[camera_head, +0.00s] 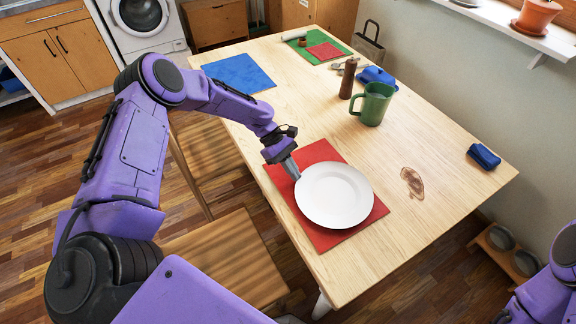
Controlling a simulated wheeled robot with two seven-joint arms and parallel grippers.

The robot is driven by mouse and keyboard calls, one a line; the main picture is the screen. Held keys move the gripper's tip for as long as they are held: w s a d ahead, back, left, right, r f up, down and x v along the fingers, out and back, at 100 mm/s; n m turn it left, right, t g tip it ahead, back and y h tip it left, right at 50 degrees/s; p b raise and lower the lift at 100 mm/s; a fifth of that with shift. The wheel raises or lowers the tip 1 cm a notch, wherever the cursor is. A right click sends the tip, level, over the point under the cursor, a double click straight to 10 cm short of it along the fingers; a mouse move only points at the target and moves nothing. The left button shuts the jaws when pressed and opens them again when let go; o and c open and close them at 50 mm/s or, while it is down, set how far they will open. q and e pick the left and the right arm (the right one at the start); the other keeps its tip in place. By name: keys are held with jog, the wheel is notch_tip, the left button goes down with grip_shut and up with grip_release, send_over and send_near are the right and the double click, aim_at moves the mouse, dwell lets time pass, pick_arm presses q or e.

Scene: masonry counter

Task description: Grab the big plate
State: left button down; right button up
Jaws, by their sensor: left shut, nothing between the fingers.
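The big white plate (334,196) lies flat on a red placemat (324,238) near the front of the wooden table. My left gripper (293,174) points down at the plate's upper-left rim, with its fingertips close to the edge. The fingers look closed, with nothing between them; I cannot tell whether they touch the rim. My right gripper is out of view; only a purple part of my right arm shows at the lower right edge.
A green pitcher (372,104), a brown bottle (348,79) and a blue butter dish (377,76) stand beyond the plate. A brown stain (412,182) and a small blue object (483,156) lie to the right. A chair (225,255) stands at the table's left side.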

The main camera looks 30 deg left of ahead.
aim_at(310, 192)
pick_arm(q)
jog(key=d, duration=0.3)
jog(key=shift+s+r+p, duration=0.15)
jog(key=shift+s+p, duration=0.15)
jog(key=shift+s, duration=0.1)
jog(key=shift+d, duration=0.3)
jog(key=shift+a, duration=0.15)
